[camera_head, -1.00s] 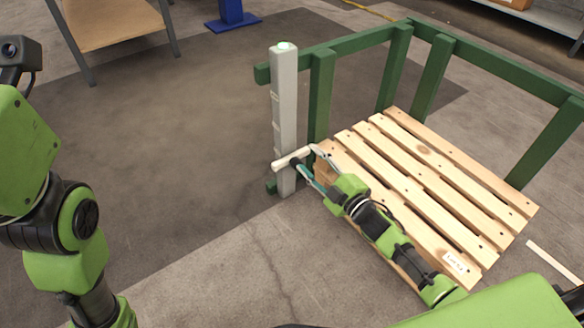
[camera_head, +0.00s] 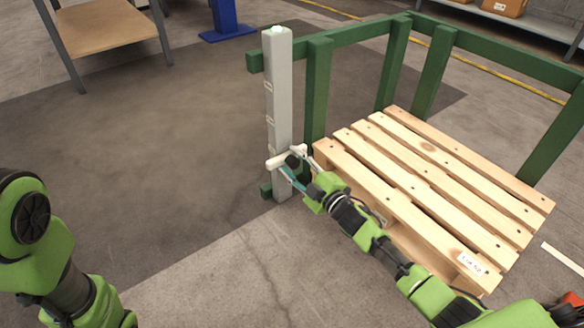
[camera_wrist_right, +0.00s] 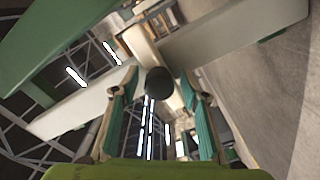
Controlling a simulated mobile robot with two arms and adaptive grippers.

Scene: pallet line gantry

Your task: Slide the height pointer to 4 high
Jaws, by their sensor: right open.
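The height pointer is a cream slider (camera_head: 274,163) with a black round knob (camera_head: 292,161), low on a grey upright post (camera_head: 279,90). My right gripper (camera_head: 293,172) reaches it from the lower right, with its teal fingers by the knob. In the right wrist view the knob (camera_wrist_right: 160,81) lies between the two open fingers, with a visible space on each side. I cannot tell whether either finger touches the pointer. Notch-like marks show on the post above the pointer, but I cannot read any numbers. My left arm is at the lower left, its gripper out of view.
A wooden pallet (camera_head: 415,180) lies right of the post, inside a green frame (camera_head: 318,90). My right forearm passes over the pallet's near side. A table (camera_head: 105,27) stands at the back left. The floor left of the post is clear.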

